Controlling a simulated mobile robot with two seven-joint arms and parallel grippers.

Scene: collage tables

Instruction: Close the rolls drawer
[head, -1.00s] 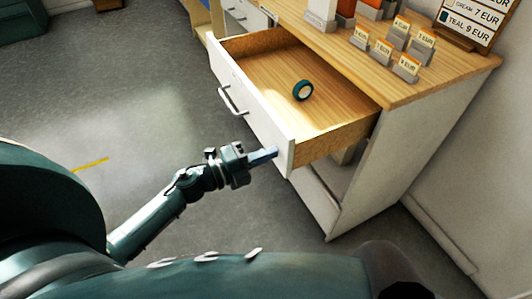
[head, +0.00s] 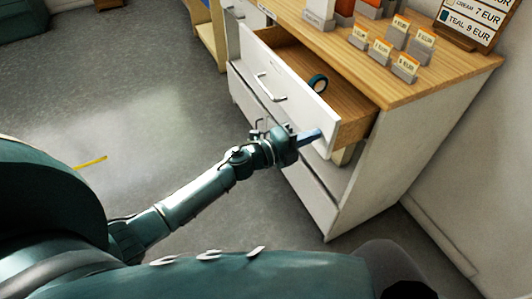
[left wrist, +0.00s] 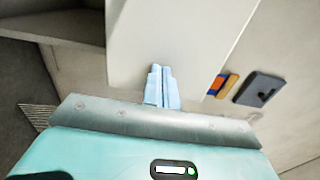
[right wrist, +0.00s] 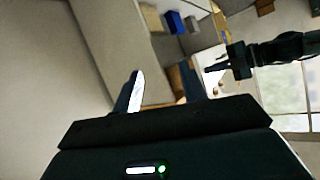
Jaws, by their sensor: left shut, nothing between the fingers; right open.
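The rolls drawer (head: 285,84) is the top drawer of the white cabinet and stands partly open, with a metal bar handle on its white front. One teal roll (head: 318,83) lies inside, close behind the front panel. My left gripper (head: 312,136) is shut and empty, its blue fingertips at the near right end of the drawer front. In the left wrist view its fingers (left wrist: 161,87) are together against or just before a white panel; contact is hard to tell. My right gripper (right wrist: 162,92) is open and empty, seen only in the right wrist view.
The wooden cabinet top (head: 420,70) holds several price tags in grey stands and a price board (head: 472,20). Lower drawer fronts (head: 258,108) sit below the open drawer. The grey floor (head: 140,100) left of the cabinet is mostly clear.

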